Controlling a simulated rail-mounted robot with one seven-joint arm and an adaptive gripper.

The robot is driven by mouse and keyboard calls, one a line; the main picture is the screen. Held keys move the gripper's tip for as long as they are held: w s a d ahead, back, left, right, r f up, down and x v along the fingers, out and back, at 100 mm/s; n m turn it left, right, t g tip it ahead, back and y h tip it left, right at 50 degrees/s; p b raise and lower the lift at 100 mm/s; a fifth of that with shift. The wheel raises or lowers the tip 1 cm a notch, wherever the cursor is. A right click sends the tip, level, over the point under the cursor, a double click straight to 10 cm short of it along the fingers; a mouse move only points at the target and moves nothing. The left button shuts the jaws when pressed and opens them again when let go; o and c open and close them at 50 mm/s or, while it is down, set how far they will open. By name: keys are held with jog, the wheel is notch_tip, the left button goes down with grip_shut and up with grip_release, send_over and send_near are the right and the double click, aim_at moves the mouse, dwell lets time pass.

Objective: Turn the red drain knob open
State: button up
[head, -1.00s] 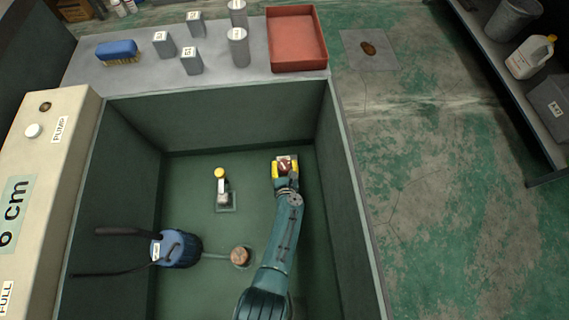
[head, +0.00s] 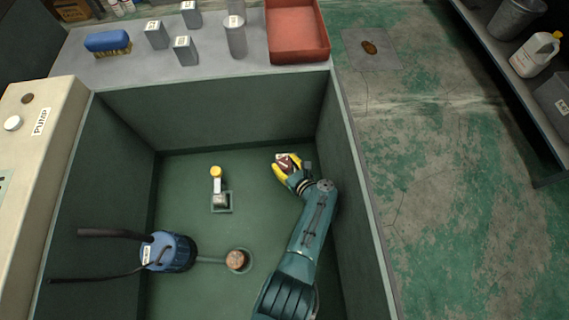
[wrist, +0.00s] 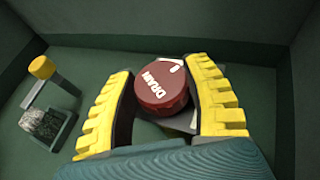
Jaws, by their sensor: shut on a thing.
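The red drain knob (wrist: 161,86), with the word DRAIN and a white mark on its top, sits at the far right of the green tank floor. It also shows in the head view (head: 287,162), partly covered by my gripper. My gripper (wrist: 165,93) has its yellow ribbed fingers on both sides of the knob and is shut on it. The fingers hide the knob's sides, and a pale plate shows partly beneath it.
A yellow-topped fitting (head: 216,185) stands left of the knob. A blue pump (head: 170,252) with black hoses and a round brown-topped piece (head: 237,260) are nearer. Tank walls (head: 225,115) rise close behind and right of my gripper.

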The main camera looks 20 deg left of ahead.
aim_at(284, 163)
jog(key=shift+s+f, duration=0.1)
jog(key=o, duration=1.2)
notch_tip(284, 163, up, 10)
jog(key=shift+r, duration=0.1)
jog(key=shift+a, duration=0.15)
